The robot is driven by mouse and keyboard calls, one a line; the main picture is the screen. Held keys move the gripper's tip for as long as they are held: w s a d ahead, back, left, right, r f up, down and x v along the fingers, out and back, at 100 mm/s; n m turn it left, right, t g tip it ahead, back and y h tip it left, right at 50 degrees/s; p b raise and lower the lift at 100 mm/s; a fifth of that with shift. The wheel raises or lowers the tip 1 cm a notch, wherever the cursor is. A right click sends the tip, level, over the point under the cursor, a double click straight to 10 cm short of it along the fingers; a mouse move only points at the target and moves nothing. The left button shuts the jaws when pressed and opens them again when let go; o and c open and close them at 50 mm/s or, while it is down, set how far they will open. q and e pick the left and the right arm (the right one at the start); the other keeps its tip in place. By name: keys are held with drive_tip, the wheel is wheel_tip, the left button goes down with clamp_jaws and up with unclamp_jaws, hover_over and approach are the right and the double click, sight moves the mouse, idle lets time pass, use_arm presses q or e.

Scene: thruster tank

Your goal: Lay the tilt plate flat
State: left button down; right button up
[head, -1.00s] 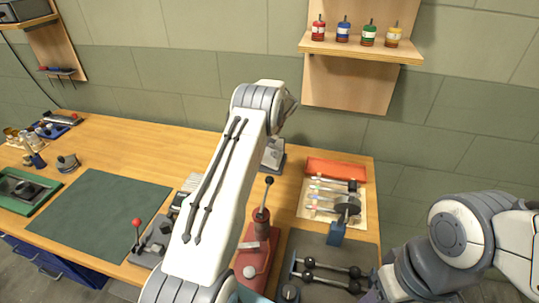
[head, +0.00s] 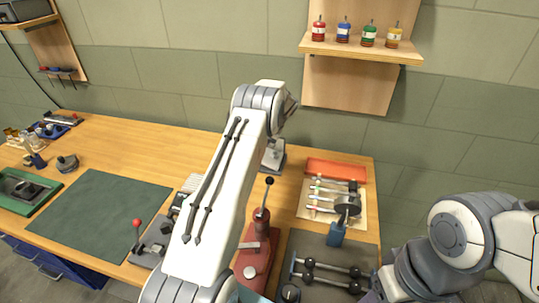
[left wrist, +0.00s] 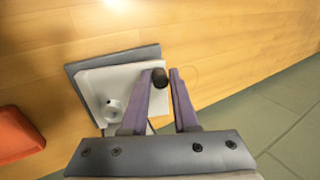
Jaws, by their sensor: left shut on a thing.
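The tilt plate is a pale plate (left wrist: 95,84) over a grey base (left wrist: 118,54) in the left wrist view, with a round metal knob (left wrist: 114,108) on it. I cannot tell its exact tilt. It also shows in the head view (head: 272,155), partly hidden behind my left arm. My left gripper (left wrist: 165,74) has its purple fingers shut on the black knob (left wrist: 159,78) at the plate's edge. In the head view that gripper is hidden behind my arm. My right arm comes in from the right; its fingertips do not show.
A red lever stand (head: 259,252) and a grey mat with dark bars (head: 325,268) lie nearer. An orange tray (head: 336,169) and a board of rods (head: 308,210) stand to the right. A green mat (head: 95,215) lies left. A wall shelf (head: 360,48) holds small bottles.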

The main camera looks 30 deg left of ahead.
use_arm(q)
drive_tip(key=shift+d+f, duration=0.2)
drive_tip(key=shift+f, duration=0.1)
idle(0.4)
drive_tip(key=shift+s+a+f+h, duration=0.1)
drive_tip(key=shift+a+f+h, duration=0.1)
drive_tip(key=shift+f+h, duration=0.3)
drive_tip(key=shift+r+p, duration=0.1)
drive_tip(key=shift+p, duration=0.2)
